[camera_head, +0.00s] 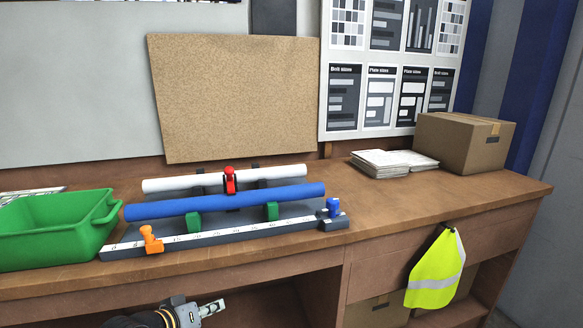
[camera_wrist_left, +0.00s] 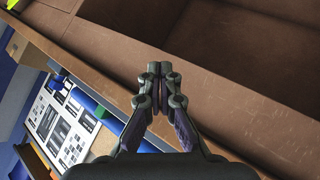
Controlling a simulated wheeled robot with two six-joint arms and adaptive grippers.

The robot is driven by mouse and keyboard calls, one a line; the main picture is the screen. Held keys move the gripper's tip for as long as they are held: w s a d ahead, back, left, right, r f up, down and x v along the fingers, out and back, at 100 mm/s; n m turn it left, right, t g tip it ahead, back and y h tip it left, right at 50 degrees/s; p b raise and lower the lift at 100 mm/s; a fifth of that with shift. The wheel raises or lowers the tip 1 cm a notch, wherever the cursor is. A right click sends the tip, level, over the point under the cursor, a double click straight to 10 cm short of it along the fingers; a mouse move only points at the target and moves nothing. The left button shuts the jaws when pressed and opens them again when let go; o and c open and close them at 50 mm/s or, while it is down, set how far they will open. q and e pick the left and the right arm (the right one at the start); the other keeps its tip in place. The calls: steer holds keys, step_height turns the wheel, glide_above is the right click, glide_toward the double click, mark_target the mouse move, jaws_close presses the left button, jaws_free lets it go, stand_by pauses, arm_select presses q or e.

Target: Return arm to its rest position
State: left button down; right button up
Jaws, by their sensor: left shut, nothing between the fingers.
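My left gripper (camera_head: 212,308) shows at the bottom edge of the head view, in front of and below the workbench top (camera_head: 400,208). In the left wrist view its two fingers (camera_wrist_left: 159,72) are together at the tips with nothing between them. Most of the left arm is cut off by the lower edge of the head view. My right gripper is in neither view.
A green bin (camera_head: 55,232) stands at the bench's left. Beside it is a grey ruled fixture (camera_head: 235,232) carrying a blue tube (camera_head: 225,200) and a white tube (camera_head: 275,174). A yellow vest (camera_head: 436,272) hangs at the front. A cardboard box (camera_head: 463,142) stands at the right.

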arm_select(q)
steer(key=s+a+f+m+g+y, duration=0.2)
steer(key=s+a+f+g+y, duration=0.1)
steer(key=s+f, duration=0.65)
steer(key=s+a+f+m+g+y, duration=0.1)
steer(key=s+a+f+g+y, duration=0.25)
steer(key=s+f, duration=0.6)
steer(key=s+a+f+g+p, duration=0.1)
steer(key=s+f+p, duration=0.1)
steer(key=f, duration=0.7)
steer(key=s+a+f+p, duration=0.1)
steer(key=s+f+p, duration=0.1)
steer(key=f, duration=0.7)
steer(key=s+f+p, duration=0.1)
steer(key=s+f, duration=0.6)
steer(key=s, duration=0.2)
steer(key=s+a+f+g+p, duration=0.1)
steer(key=s+f+p, duration=0.1)
steer(key=s+f, duration=0.5)
steer(key=s, duration=0.3)
steer(key=shift+s+a+f+h, duration=0.15)
steer(key=shift+a+h, duration=0.05)
steer(key=shift+h, duration=0.15)
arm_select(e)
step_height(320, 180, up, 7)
arm_select(q)
steer(key=shift+g, duration=0.25)
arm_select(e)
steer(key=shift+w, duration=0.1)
